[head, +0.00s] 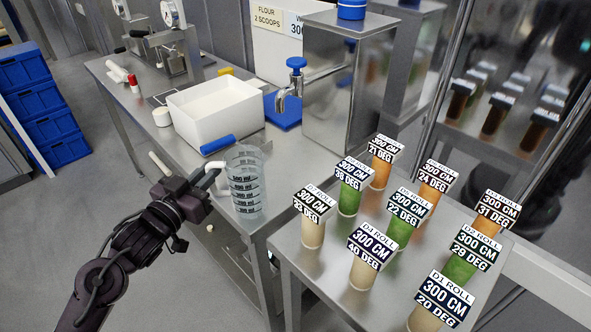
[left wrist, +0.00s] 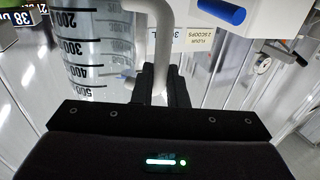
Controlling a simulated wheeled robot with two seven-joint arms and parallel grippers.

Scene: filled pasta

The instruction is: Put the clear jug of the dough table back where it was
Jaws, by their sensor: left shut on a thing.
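The clear jug (head: 247,183) with dark volume marks is at the front edge of the steel dough table (head: 185,141) in the head view. It looks upright; I cannot tell whether its base touches the table. My left gripper (head: 208,182) is shut on the jug's white handle, to the left of the jug. In the left wrist view the jug (left wrist: 98,45) is at the upper left, and its handle runs between the fingers of the gripper (left wrist: 163,85). My right gripper is not in view.
A white bin (head: 216,112) with a blue-handled tool (head: 217,145) in front stands behind the jug. Several labelled dough rolls (head: 363,256) crowd the right table. Blue crates (head: 45,110) are stacked at left.

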